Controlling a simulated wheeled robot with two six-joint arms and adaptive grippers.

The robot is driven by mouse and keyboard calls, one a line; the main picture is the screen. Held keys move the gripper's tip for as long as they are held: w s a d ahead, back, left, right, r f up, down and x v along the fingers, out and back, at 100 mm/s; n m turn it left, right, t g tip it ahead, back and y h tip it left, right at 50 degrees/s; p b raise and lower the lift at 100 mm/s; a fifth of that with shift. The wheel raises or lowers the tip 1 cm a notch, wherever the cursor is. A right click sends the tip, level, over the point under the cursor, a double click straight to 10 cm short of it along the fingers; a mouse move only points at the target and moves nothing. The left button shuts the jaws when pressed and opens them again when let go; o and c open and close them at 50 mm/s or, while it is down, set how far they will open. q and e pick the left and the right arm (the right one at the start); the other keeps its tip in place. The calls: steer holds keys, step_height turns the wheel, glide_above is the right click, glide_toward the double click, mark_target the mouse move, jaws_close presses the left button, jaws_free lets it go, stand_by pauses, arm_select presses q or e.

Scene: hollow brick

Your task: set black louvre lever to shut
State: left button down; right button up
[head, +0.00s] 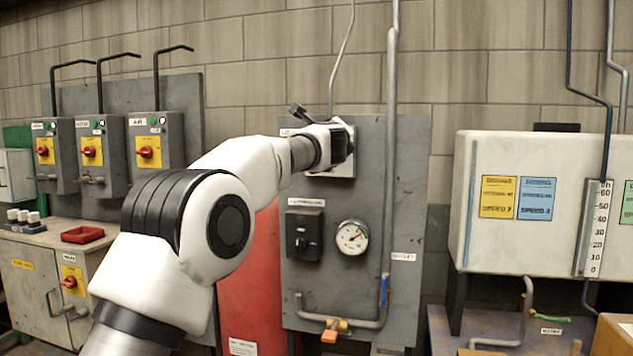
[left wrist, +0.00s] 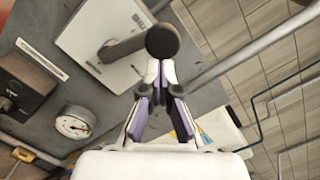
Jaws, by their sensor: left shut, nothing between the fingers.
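The black louvre lever (left wrist: 132,45) shows in the left wrist view as a dark arm ending in a round black knob (left wrist: 163,40). It stands out from a white plate (left wrist: 92,32) on the grey panel. My left gripper (left wrist: 160,70) is shut and empty, with its fingertips right at the knob's lower edge. I cannot tell whether they touch. In the head view my left arm reaches to the white plate (head: 344,170) at the panel's top; the arm covers most of the plate, and I cannot make out the lever clearly. My right gripper is not in view.
The grey panel (head: 365,285) also carries a black rotary switch (head: 304,236), a round gauge (head: 352,237), a vertical pipe (head: 391,100) and an orange-handled valve (head: 330,335). Switch boxes (head: 155,140) stand left, a white tank (head: 540,245) right.

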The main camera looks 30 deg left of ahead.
arm_select(q)
steer(key=shift+s+a+r, duration=0.2)
steer(key=shift+a+r, duration=0.3)
steer(key=shift+a, duration=0.35)
